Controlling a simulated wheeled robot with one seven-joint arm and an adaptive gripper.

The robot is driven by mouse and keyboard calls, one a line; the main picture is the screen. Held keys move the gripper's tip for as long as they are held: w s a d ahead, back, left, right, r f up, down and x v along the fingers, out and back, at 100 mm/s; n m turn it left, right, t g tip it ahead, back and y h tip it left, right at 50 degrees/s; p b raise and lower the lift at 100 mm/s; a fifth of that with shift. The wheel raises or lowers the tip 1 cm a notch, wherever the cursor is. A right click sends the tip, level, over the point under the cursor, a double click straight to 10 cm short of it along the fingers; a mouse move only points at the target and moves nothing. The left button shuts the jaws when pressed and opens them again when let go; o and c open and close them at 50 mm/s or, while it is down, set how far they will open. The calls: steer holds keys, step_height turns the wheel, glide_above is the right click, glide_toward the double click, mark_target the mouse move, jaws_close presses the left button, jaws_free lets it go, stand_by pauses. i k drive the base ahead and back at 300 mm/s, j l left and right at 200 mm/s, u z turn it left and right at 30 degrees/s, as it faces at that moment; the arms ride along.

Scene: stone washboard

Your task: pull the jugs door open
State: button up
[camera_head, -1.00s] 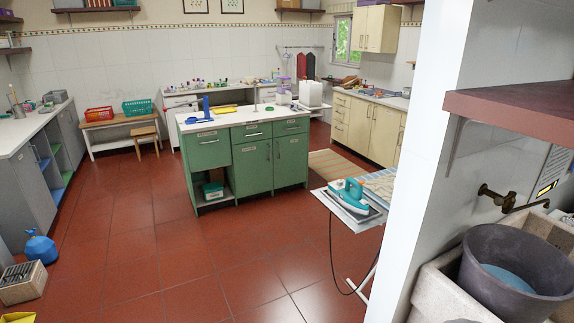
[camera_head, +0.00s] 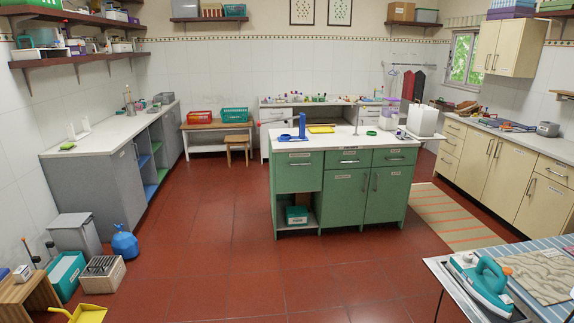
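Several labelled doors show, but the writing is too small to read, so I cannot tell which is the jugs door. The green island (camera_head: 337,211) in the middle has two shut lower doors, a left one (camera_head: 343,197) and a right one (camera_head: 387,194), with upright handles meeting between them. Above them is a row of drawers, and an open shelf is at lower left. Cream base cabinets (camera_head: 482,166) on the right and a cream wall cabinet (camera_head: 500,54) also have shut doors. My gripper is not in view.
Red tiled floor (camera_head: 205,240) is clear in front of the island. An ironing board with an iron (camera_head: 481,280) stands at the lower right. A striped rug (camera_head: 445,216) lies right of the island.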

mark_target(389, 187)
steer(key=i+z, duration=0.15)
steer(key=i, duration=0.35)
steer(key=i+z, duration=0.1)
steer(key=i, duration=0.45)
steer(key=i+j+z, duration=0.15)
steer(key=i, duration=0.35)
steer(key=i+j+z, duration=0.15)
steer(key=i, duration=0.4)
steer(key=i+l+z, duration=0.15)
steer(key=i+z, duration=0.15)
steer(key=i, duration=0.9)
steer(key=i+j+z, duration=0.1)
steer(key=i+z, duration=0.2)
steer(key=i, duration=0.9)
steer(key=i+l, duration=0.1)
steer(key=i, duration=0.2)
steer(key=i+l+u, duration=0.15)
steer(key=i+j, duration=0.05)
steer(key=i, duration=0.05)
